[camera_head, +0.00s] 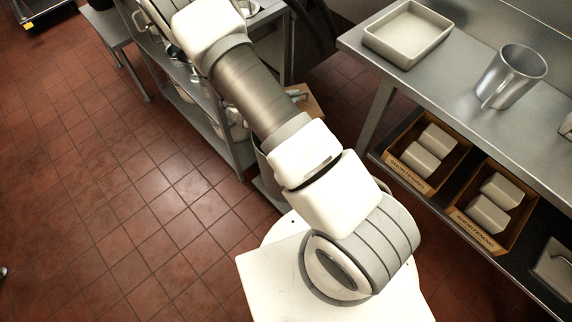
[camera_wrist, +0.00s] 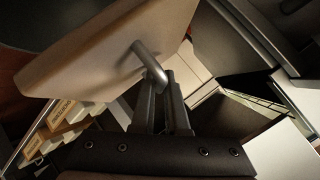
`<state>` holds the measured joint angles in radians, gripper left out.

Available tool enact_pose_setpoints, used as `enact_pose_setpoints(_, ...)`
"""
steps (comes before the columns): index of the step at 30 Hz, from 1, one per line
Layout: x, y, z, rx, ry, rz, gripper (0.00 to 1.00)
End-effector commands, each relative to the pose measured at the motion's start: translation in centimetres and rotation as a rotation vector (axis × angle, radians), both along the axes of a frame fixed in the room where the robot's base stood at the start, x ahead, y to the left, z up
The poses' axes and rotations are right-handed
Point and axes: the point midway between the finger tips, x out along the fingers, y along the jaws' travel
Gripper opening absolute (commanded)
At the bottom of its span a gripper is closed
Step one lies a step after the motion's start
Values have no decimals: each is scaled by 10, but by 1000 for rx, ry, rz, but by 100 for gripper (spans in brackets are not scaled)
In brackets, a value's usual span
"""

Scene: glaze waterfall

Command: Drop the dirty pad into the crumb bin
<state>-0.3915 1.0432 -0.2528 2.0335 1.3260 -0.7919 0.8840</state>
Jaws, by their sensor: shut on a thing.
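In the wrist view, my gripper (camera_wrist: 168,82) is shut on the metal handle of a flat, beige-brown pad (camera_wrist: 95,50). The pad is tilted and fills the upper left of that view. In the head view, my arm hides most of the gripper. A tan piece (camera_head: 311,105) with grey metal beside it shows past the arm's edge; I cannot tell for certain that it is the held pad. A grey rounded container (camera_head: 266,172) is partly hidden behind my arm; I cannot tell whether it is the crumb bin.
A steel table (camera_head: 455,95) at right bears a beige tray (camera_head: 378,52) and a metal jug (camera_head: 512,78). Its lower shelf holds shortening boxes (camera_head: 404,182) and a handled pad-like block (camera_head: 556,266). A pot rack (camera_head: 222,140) stands beyond my arm.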

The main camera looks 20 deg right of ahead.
Motion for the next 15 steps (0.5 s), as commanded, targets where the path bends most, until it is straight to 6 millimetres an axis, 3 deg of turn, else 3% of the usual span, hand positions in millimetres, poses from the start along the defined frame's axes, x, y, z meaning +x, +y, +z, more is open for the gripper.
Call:
enact_pose_setpoints(8,-1,0,-15,-1,0,-12,0)
enact_pose_setpoints(15,-1,0,-44,-1,0,-11,0)
